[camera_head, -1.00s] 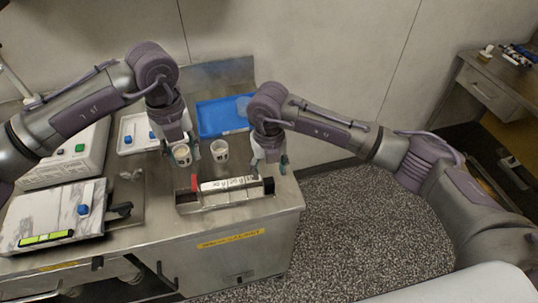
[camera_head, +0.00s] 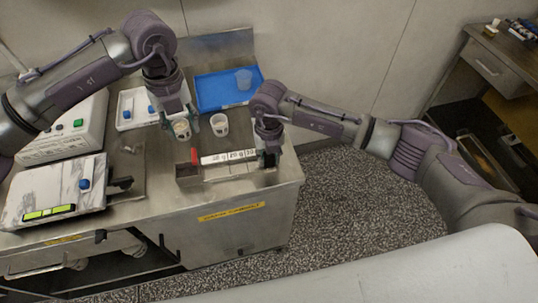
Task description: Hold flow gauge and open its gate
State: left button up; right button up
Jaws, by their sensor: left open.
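The flow gauge (camera_head: 228,157) is a long narrow trough with a white marked scale, lying in a shallow metal tray (camera_head: 225,176) near the bench's front right. Its red gate (camera_head: 195,156) stands at the left end. My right gripper (camera_head: 270,158) points down at the gauge's right end and hides it; whether its fingers are closed there is unclear. My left gripper (camera_head: 194,131) is open and points down behind the gauge, with a small white cup (camera_head: 182,130) between or just in front of its fingers.
A second white cup (camera_head: 219,125) stands just right of my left gripper. Behind it is a blue tray (camera_head: 222,91) with a clear beaker (camera_head: 244,80). A marble-topped scale (camera_head: 52,188) and a white box (camera_head: 75,125) fill the left. The floor right of the bench is clear.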

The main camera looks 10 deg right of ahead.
grip_shut()
pick_arm(q)
jog(key=c, duration=0.8)
jog(key=shift+d+n, duration=0.1)
jog(key=shift+n, duration=0.2)
jog(key=r+n+h, duration=0.1)
jog(key=n, duration=0.4)
jog(key=r+n+h, duration=0.1)
jog(key=n, duration=0.4)
jog(key=r+n+h, duration=0.1)
jog(key=n+h, duration=0.1)
jog(key=n, duration=0.3)
jog(key=shift+d+r, duration=0.2)
jog(key=shift+d, duration=0.15)
